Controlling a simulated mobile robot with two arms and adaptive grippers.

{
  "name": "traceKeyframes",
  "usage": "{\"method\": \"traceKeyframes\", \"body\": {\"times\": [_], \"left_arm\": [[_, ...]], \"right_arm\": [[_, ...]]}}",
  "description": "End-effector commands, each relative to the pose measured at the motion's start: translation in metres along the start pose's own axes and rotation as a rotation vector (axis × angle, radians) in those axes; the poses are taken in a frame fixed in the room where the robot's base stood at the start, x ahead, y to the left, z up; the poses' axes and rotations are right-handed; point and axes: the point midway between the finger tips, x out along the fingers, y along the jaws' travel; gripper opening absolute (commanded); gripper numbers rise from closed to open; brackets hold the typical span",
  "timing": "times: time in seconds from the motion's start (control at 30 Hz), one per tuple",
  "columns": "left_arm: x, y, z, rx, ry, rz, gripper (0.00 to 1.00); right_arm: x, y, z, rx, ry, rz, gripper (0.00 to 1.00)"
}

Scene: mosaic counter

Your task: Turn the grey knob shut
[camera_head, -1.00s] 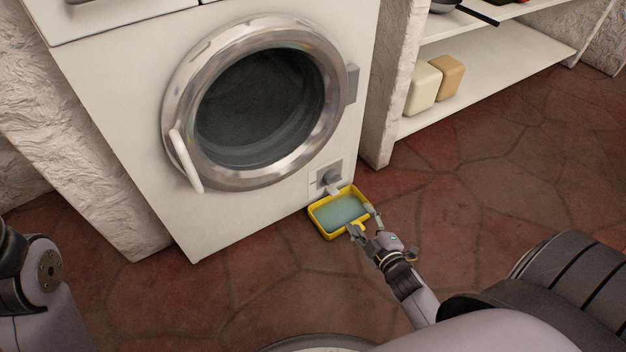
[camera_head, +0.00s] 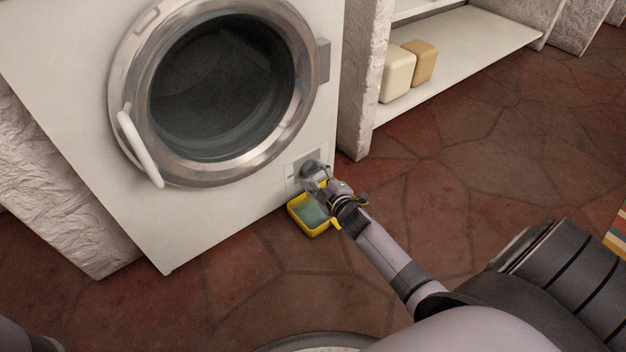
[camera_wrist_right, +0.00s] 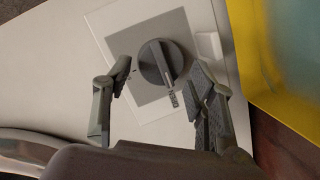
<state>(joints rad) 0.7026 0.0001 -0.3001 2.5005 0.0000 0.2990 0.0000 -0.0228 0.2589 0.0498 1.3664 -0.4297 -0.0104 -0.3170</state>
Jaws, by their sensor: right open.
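The grey knob (camera_head: 309,166) sits on a grey square plate low on the front of the white washing machine, partly covered by my right gripper in the head view. The right wrist view shows the knob (camera_wrist_right: 153,63) as a round dial with a raised bar and a small printed label near it. My right gripper (camera_head: 317,183) is open at the knob. In the wrist view its two fingers (camera_wrist_right: 158,80) stand on either side of the knob, with gaps visible, so it is not gripped. My left gripper is out of view.
A yellow tray (camera_head: 319,233) holding bluish water is on the floor below the knob, close under my right gripper. A small white spout (camera_wrist_right: 208,46) is beside the plate. The round door (camera_head: 127,125) is shut. A low shelf (camera_head: 470,62) stands right; the red stone floor is mostly clear.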

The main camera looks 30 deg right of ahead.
Motion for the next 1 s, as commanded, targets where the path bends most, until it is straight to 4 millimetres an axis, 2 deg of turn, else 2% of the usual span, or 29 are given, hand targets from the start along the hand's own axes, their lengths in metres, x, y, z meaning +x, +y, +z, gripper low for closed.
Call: {"method": "traceKeyframes", "body": {"times": [0.03, 0.2, 0.5, 1.0], "left_arm": [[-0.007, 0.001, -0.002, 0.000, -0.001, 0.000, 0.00], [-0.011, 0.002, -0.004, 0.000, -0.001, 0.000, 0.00], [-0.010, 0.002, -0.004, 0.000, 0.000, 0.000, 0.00], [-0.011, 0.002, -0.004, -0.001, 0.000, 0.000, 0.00]], "right_arm": [[0.007, -0.003, 0.001, 0.000, 0.002, 0.000, 0.52], [0.018, -0.001, 0.001, 0.000, 0.000, 0.000, 0.52], [0.019, 0.000, 0.000, 0.000, 0.000, 0.000, 0.51], [0.019, 0.000, 0.000, 0.000, 0.000, 0.000, 0.18]]}}
